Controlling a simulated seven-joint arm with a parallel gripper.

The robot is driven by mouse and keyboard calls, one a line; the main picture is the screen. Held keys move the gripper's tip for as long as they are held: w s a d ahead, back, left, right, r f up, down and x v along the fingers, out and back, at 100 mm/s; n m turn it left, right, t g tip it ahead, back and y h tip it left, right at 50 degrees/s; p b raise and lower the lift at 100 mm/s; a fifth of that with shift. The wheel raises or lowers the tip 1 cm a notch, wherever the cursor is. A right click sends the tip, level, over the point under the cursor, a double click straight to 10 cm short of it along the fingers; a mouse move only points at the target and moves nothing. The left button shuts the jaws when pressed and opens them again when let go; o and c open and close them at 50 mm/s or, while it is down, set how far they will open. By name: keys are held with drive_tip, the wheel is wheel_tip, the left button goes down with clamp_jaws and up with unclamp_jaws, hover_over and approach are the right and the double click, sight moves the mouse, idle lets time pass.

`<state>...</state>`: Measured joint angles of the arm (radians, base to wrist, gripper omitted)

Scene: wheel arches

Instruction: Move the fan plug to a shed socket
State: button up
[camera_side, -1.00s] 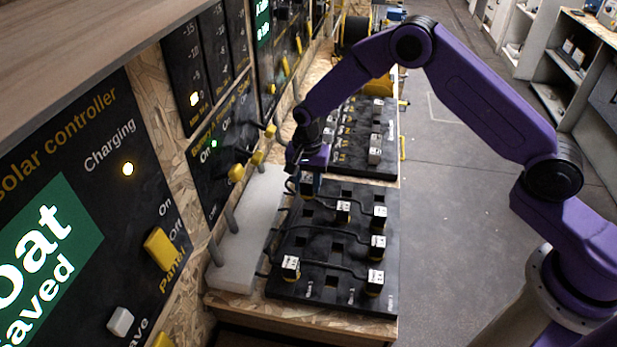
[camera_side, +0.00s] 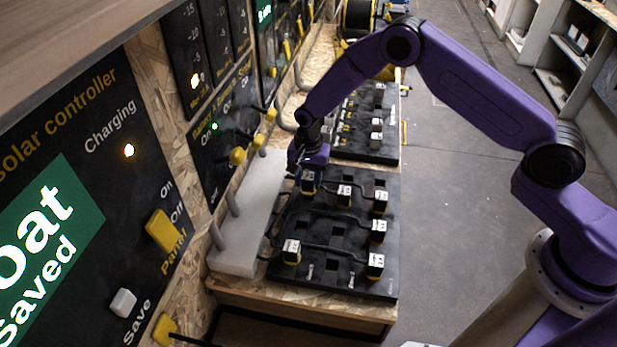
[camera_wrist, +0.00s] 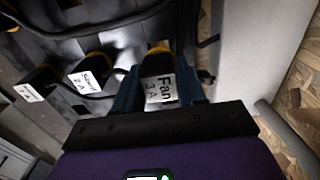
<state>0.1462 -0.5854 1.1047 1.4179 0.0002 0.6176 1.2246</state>
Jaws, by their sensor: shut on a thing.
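The fan plug (camera_wrist: 160,88) is a black and yellow plug with a white label reading "Fan 3 A", between my gripper's blue fingers (camera_wrist: 158,92) in the wrist view. In the side view my gripper (camera_side: 309,172) is shut on the fan plug (camera_side: 308,184) at the far left corner of the near black socket board (camera_side: 315,272). I cannot tell whether the plug is seated or slightly raised. Several other plugs, such as one beside it (camera_side: 345,196), stand in this board among empty square holes. No shed label is readable in these views.
A second black board (camera_side: 358,147) with several plugs lies beyond the near one. A pale raised ledge (camera_side: 242,232) runs along the left, below control panels with yellow levers (camera_side: 237,156). Black cables cross the near board. Open floor (camera_side: 455,170) lies to the right.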

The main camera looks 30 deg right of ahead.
drive_tip(key=shift+f, duration=1.6)
idle(1.0)
drive_tip(key=o, duration=1.6)
drive_tip(key=shift+r, duration=4.5)
